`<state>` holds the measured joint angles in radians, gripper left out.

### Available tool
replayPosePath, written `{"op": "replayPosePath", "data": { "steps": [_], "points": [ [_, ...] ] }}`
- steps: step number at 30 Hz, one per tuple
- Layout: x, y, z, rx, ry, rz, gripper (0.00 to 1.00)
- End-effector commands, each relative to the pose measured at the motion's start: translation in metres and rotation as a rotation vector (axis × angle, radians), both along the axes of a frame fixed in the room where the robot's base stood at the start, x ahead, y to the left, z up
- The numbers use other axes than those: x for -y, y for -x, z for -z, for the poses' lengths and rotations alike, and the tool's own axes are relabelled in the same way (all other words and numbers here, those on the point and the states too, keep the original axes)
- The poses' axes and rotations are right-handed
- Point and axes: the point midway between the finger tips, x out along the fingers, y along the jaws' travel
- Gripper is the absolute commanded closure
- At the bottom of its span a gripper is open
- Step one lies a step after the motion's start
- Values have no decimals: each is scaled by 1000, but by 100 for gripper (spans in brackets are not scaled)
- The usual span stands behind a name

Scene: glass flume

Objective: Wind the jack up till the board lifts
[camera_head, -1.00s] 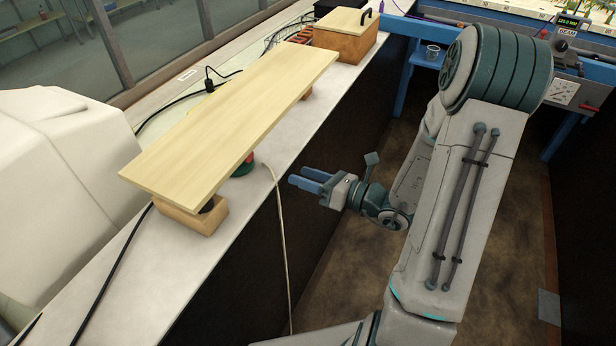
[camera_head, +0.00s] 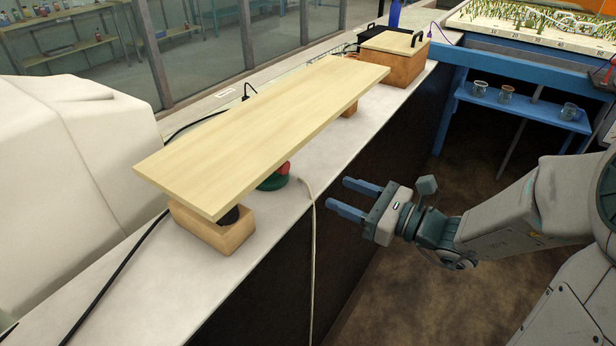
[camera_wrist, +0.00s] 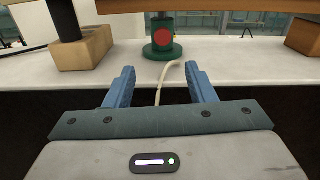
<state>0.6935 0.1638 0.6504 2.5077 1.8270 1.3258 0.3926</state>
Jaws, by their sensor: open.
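The pale wooden board (camera_head: 265,125) lies over the white bench top, held up on wooden blocks near its two ends. The jack (camera_head: 275,178), green with a red part, stands under the board's middle, mostly hidden by it. In the wrist view the jack (camera_wrist: 162,50) shows a green body and a round red face turned toward me; the gap between its top and the board is hidden. My gripper (camera_head: 346,198) is open and empty, off the bench's front edge, with its blue fingers pointing toward the jack. In the wrist view the fingertips (camera_wrist: 159,68) are apart, short of the jack.
A near wooden block (camera_head: 213,232) with a dark round piece on it supports the board. A pale cable (camera_head: 312,215) hangs over the bench edge beside the jack. A wooden box (camera_head: 395,62) stands at the bench's far end. The floor beside the bench is open.

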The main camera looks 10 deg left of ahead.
Motion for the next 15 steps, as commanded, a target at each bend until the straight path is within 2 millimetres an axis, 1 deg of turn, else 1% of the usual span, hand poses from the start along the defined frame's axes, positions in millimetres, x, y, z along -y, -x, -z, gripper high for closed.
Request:
{"op": "replayPosePath", "data": {
  "steps": [5,12,15],
  "points": [
    [-28,-12,0,-2,-4,0,50],
    [-74,-33,0,-3,-6,3,50],
    [-91,-40,0,-2,-5,4,50]
  ]
}}
